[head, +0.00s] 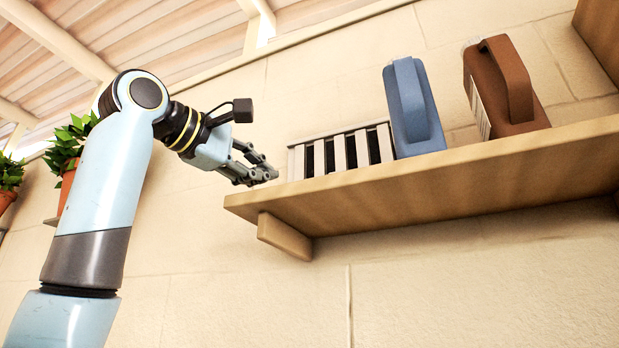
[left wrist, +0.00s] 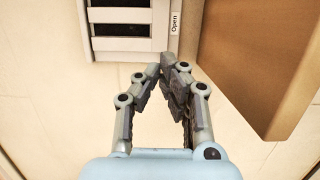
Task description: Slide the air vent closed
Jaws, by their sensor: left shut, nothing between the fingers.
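The air vent (head: 341,152) is a pale slatted panel with dark open gaps on the wall, above and behind the wooden shelf. In the left wrist view, part of the vent (left wrist: 120,16) shows at the top, with white slats, dark gaps and a side strip labelled "Open". My left gripper (head: 272,174) is shut and empty, just left of the vent's left edge and near the shelf's left end. In the left wrist view its fingertips (left wrist: 167,62) are close together just below the vent. Whether they touch it I cannot tell. My right gripper is not in view.
The wooden shelf (head: 430,188) juts out below the vent; its side (left wrist: 262,60) fills the right of the left wrist view. A blue jug (head: 412,108) and a brown jug (head: 503,88) stand on it. Potted plants (head: 68,150) are at the left. The wall below the shelf is bare.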

